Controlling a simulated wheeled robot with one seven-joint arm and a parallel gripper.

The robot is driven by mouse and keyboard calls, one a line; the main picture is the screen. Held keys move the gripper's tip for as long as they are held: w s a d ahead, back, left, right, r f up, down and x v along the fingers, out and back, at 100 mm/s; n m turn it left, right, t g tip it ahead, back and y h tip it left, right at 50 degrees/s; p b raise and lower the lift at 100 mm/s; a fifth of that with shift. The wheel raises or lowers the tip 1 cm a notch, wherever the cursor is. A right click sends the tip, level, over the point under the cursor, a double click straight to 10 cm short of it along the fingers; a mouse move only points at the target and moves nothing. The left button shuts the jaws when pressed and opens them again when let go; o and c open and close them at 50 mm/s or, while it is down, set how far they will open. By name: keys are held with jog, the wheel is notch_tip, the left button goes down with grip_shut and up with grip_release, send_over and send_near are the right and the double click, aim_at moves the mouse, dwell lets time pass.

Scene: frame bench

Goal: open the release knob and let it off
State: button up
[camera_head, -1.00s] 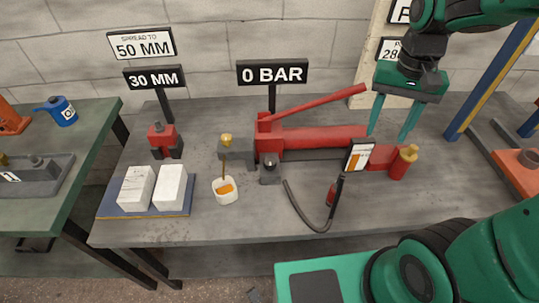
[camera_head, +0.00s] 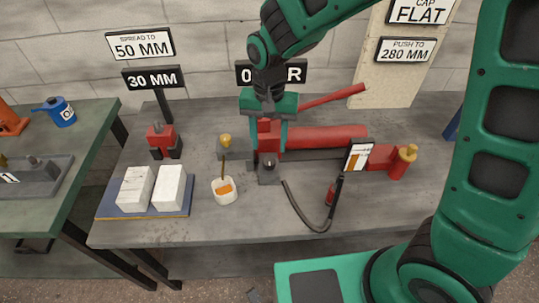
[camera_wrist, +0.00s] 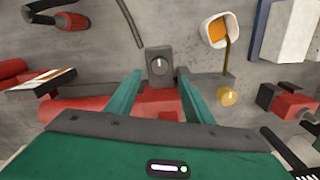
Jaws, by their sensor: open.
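The release knob (camera_head: 269,162) is a small round dark knob with a pale mark, on a grey block at the front of the red hand pump (camera_head: 325,138). In the wrist view the knob (camera_wrist: 159,65) shows just beyond and between my fingertips. My gripper (camera_head: 269,146) is open and empty, pointing down over the pump's left end, behind the knob. In the wrist view my gripper (camera_wrist: 159,74) has its two green fingers apart on either side of the red pump body. Contact with the pump cannot be told.
A red lever (camera_head: 332,96) slants up right behind my gripper. A white cup (camera_head: 224,192) with orange contents and a stick stands at front left. A black hose (camera_head: 305,212) and a tilted card (camera_head: 358,155) are to the right. White blocks (camera_head: 172,184) lie at left.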

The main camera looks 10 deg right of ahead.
aim_at(269, 160)
notch_tip(269, 160, down, 6)
jog(key=shift+f, duration=0.25)
jog(key=c, duration=1.1)
